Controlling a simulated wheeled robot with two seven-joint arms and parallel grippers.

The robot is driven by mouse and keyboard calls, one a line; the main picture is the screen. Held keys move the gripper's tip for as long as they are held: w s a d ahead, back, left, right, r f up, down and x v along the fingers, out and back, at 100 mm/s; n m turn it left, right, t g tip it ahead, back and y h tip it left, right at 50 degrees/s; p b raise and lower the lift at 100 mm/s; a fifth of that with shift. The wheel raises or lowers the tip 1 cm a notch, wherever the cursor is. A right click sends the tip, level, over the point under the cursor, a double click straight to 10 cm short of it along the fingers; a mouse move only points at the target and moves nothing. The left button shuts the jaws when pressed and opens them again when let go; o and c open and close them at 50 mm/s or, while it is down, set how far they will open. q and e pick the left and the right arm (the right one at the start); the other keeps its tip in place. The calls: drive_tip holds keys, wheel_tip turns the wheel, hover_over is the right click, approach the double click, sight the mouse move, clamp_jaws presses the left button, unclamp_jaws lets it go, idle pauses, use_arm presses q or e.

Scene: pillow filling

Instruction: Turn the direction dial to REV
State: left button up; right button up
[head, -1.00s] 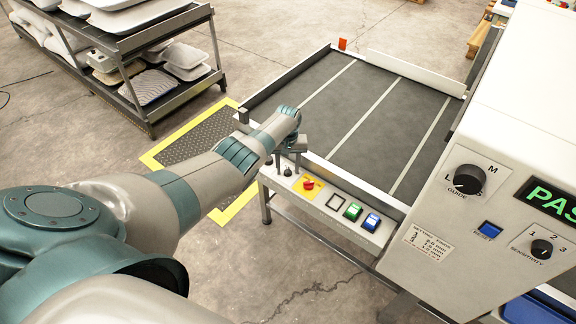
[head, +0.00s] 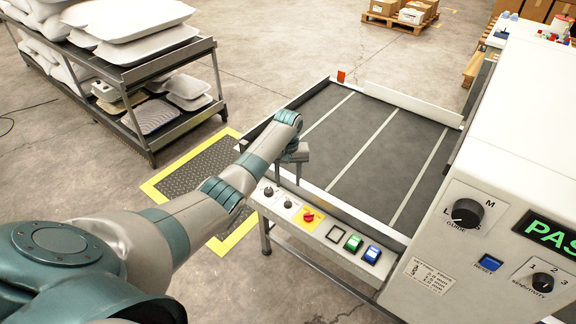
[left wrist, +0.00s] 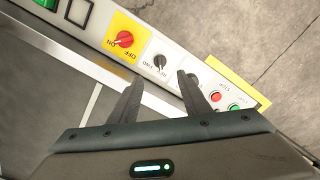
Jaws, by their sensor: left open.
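The direction dial (head: 288,204) is a small black knob on the white control strip, beside the yellow plate with the red switch. In the left wrist view the dial (left wrist: 160,60) shows with FWD and REV lettering near it. I cannot tell clearly which way its pointer sits. My left gripper (head: 298,178) hangs above the belt's near edge, apart from the dial. In the left wrist view its fingers (left wrist: 158,80) are spread and empty, with the dial ahead between their tips. My right gripper is not in view.
A second black knob (head: 268,191) sits left of the dial; the left wrist view shows it partly behind a finger. The red switch (head: 308,215), green button (head: 353,243) and blue button (head: 372,254) lie to the right. A white machine housing (head: 520,120) stands at right.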

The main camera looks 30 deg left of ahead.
use_arm(q)
wheel_tip(320, 180, up, 7)
drive_tip(key=b, duration=0.1)
drive_tip(key=shift+f, duration=0.2)
idle(0.5)
